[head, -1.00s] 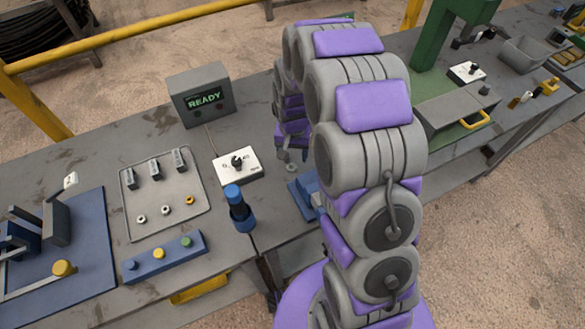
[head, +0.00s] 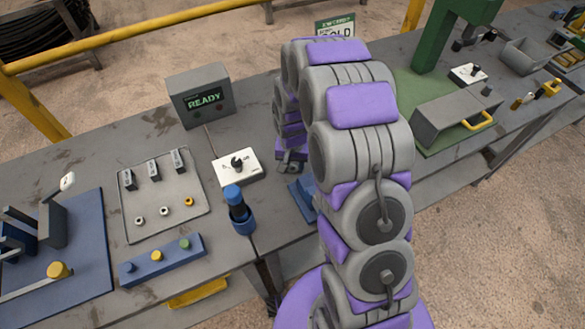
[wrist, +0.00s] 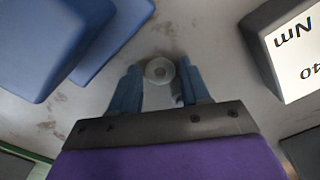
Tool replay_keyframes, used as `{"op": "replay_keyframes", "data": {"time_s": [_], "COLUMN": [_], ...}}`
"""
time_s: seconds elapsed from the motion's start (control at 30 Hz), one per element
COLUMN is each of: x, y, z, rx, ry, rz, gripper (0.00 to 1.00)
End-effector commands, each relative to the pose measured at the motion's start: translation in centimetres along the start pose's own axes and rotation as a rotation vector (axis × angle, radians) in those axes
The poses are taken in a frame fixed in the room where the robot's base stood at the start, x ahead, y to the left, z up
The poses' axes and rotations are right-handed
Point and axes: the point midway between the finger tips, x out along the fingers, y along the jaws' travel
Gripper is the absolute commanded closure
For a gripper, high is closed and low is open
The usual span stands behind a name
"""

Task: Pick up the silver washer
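In the head view my gripper (head: 291,163) is low over the bench, right of the white dial box, and this washer is hidden there.
The white dial box (head: 236,166) is close on the left, and a blue block (head: 303,197) stands just in front of my gripper. A blue-capped bottle (head: 238,210) stands nearby. A tray (head: 148,190) holds grey blocks and small rings. A READY display (head: 201,96) stands behind.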

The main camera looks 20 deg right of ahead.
Motion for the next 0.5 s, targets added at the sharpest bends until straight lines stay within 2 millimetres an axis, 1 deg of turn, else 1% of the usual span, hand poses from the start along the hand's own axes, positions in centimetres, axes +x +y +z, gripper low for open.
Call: {"op": "replay_keyframes", "data": {"time_s": [0.03,0.3,0.5], "x": [0.0,0.0,-0.03], "y": [0.0,0.0,0.0], "z": [0.0,0.01,0.0], "rx": [0.0,0.0,0.0], "ry": [0.0,0.0,0.0], "rz": [0.0,0.0,0.0], "gripper": [0.59,0.83,0.83]}}
